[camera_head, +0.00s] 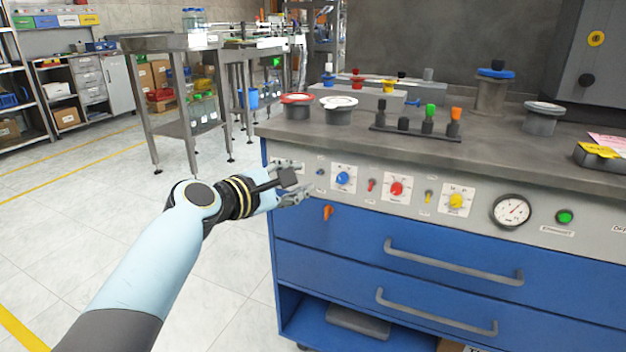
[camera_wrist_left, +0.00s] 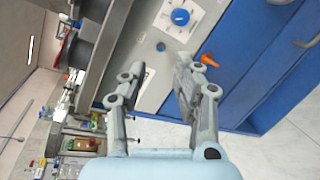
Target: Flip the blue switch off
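The blue switch (camera_head: 320,172) is a small blue toggle at the left end of the grey control panel, just left of a blue knob (camera_head: 343,178). In the left wrist view the blue switch (camera_wrist_left: 160,46) shows small, beyond and roughly between the fingertips; whether it is up or down is too small to tell. My left gripper (camera_head: 300,185) is at the panel's left end, left of the switch and apart from it. In the wrist view the left gripper (camera_wrist_left: 163,72) has its fingers spread with nothing between them. My right gripper is not in view.
A red switch (camera_head: 371,185), red knob (camera_head: 396,188), yellow switch (camera_head: 428,197) and yellow knob (camera_head: 456,201) continue along the panel. An orange handle (camera_head: 328,212) sticks out below the blue knob. The worktop (camera_head: 440,155) overhangs above. Open floor lies left of the bench.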

